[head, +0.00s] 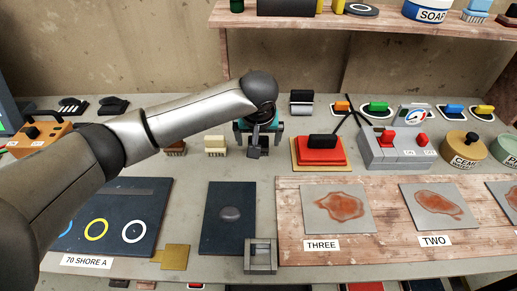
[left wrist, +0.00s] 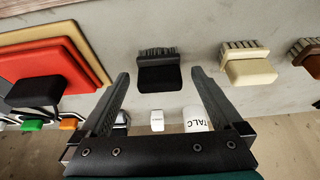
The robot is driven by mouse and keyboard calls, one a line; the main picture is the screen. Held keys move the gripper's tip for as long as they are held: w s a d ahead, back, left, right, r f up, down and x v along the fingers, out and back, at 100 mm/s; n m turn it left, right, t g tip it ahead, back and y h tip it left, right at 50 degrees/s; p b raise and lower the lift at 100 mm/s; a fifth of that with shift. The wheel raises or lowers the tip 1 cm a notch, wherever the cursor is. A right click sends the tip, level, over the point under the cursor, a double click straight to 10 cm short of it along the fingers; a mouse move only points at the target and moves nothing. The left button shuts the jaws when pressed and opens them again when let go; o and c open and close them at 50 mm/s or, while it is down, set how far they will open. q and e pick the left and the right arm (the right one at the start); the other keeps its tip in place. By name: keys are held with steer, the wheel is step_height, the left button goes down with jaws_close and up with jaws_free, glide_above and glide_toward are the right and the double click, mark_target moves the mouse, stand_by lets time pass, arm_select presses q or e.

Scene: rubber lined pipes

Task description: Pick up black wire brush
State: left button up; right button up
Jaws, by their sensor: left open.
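The black wire brush (left wrist: 158,75) has a black block handle and dark bristles. In the left wrist view it lies on the grey bench between the tips of my left gripper (left wrist: 160,78), with a gap on both sides. In the head view, my left gripper (head: 260,139) points down over the black wire brush (head: 253,153), and the gripper hides part of it. My left gripper is open and holds nothing. My right gripper is in neither view.
A cream brush (head: 215,145) and a brown brush (head: 175,149) stand left of the black one. A red block with a black handle (head: 320,150) stands to the right. A dark mat with a grey lump (head: 228,235) lies in front.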

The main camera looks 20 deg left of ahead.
arm_select(q)
steer(key=shift+w+f, duration=0.25)
steer(key=shift+f, duration=0.35)
steer(key=c, duration=1.5)
steer(key=shift+r, duration=0.1)
step_height(320, 180, up, 20)
steer(key=p, duration=0.4)
steer(key=shift+p, duration=0.3)
